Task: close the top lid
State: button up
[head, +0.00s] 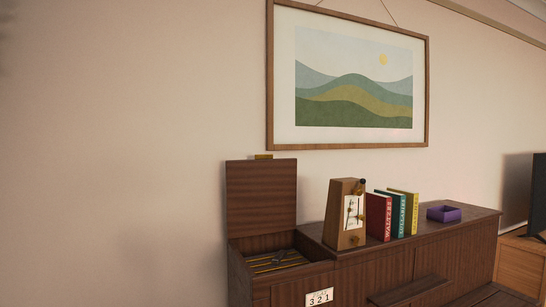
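The top lid (262,196) is a dark wood panel at the left end of a wooden cabinet. It stands open and upright above an open compartment, near the wall, with a small brass-coloured piece at its top edge. Inside the compartment (250,245), several yellow strips and some darker parts show; the rest is hidden by the front wall. My gripper does not show in the head view.
On the cabinet top (480,213) stand a metronome (346,214), several upright books (379,216) and a purple tray (443,214). A framed landscape picture (353,80) hangs above. A dark screen (538,196) is at far right.

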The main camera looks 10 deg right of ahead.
aim_at(260, 193)
jog(key=z, duration=1.55)
jog(key=i, duration=1.1)
jog(key=u, duration=2.4)
